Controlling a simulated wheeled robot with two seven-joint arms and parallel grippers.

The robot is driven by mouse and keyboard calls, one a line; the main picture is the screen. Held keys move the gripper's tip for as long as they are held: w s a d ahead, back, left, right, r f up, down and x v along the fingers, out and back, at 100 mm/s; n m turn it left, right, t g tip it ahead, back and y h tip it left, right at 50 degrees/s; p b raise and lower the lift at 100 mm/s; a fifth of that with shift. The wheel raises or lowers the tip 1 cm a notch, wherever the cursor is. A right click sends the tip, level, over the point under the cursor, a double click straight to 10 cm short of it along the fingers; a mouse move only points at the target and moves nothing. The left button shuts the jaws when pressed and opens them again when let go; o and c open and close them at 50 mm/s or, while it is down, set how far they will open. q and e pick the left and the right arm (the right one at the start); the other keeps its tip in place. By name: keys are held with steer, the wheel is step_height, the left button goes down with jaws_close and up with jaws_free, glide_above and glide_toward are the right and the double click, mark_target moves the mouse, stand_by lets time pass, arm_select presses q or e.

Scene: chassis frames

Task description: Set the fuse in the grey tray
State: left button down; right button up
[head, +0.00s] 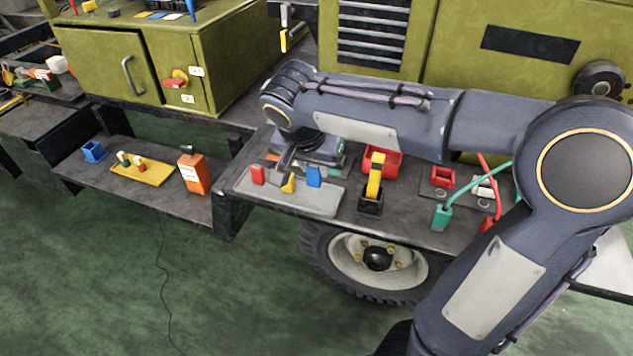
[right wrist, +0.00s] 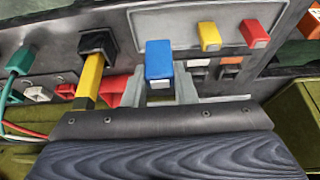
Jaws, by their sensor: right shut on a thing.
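The grey tray (head: 312,204) lies flat on the dark bench; part of it also shows in the right wrist view (right wrist: 178,22). A red block (head: 258,174) and a yellow block (head: 288,185) stand on it. The blue fuse (head: 314,177) is over the right part of the tray. In the right wrist view the blue fuse (right wrist: 159,60) sits between the two grey fingers of my right gripper (right wrist: 158,92), which is shut on it. I cannot tell whether its lower end touches the tray. In the head view my arm hides much of this gripper. My left gripper is not in view.
A black socket (head: 370,205) with a yellow lever stands right of the tray, with a red bin (head: 385,160) behind it. A green plug (head: 441,216) with a cable is further right. An orange canister (head: 194,173) and a yellow tray (head: 150,176) sit on the lower left shelf.

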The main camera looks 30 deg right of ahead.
steer(key=f, duration=0.1)
steer(key=w+d+f, duration=0.2)
steer(key=f, duration=0.1)
steer(key=shift+w+d+f, duration=0.1)
steer(key=shift+w+d, duration=0.05)
steer(key=shift+s+a+b+x, duration=0.15)
steer(key=shift+b+x, duration=0.1)
steer(key=shift+x, duration=0.75)
steer(key=shift+s+a+b+x, duration=0.1)
steer(key=shift+b+x, duration=0.1)
steer(key=shift+x, duration=0.75)
steer(key=shift+f, duration=0.15)
steer(key=shift+f+b, duration=0.25)
steer(key=shift+b, duration=0.05)
steer(key=o, duration=1)
steer(key=shift+r, duration=0.1)
steer(key=shift+c, duration=0.2)
